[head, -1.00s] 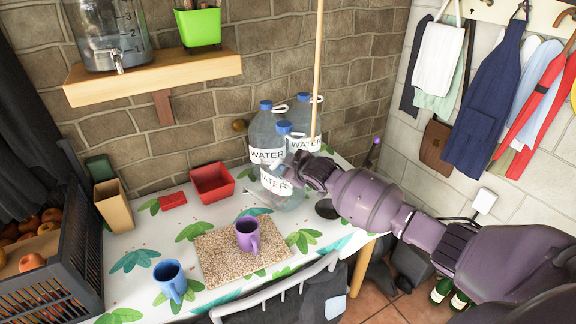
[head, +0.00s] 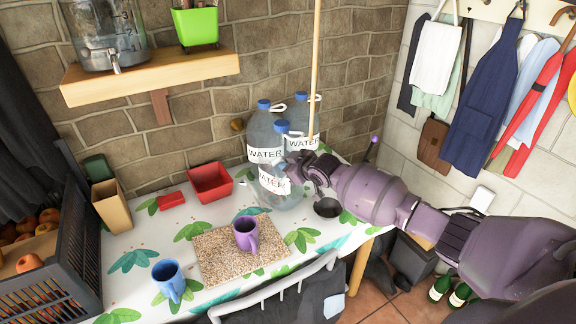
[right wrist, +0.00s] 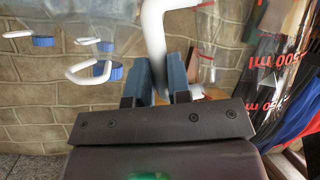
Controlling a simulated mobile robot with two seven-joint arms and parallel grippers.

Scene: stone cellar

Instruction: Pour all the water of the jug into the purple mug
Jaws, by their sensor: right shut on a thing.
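The purple mug (head: 246,235) stands upright on a speckled tan mat (head: 212,262) on the table. My right gripper (head: 300,168) is up at the back right of the mug, in front of the water bottles. In the right wrist view my right gripper (right wrist: 160,85) is shut on the white handle of the jug (right wrist: 270,85). The jug is see-through with red "500 ml" marks. In the head view it blends with the bottles behind it, so its tilt and water level cannot be made out. My left gripper is not in view.
Several large water bottles (head: 262,135) with blue caps stand behind the gripper. A blue mug (head: 169,279) is left of the mat. A red box (head: 210,184) and a cardboard box (head: 112,206) stand at the back left. A chair (head: 285,295) is at the front edge.

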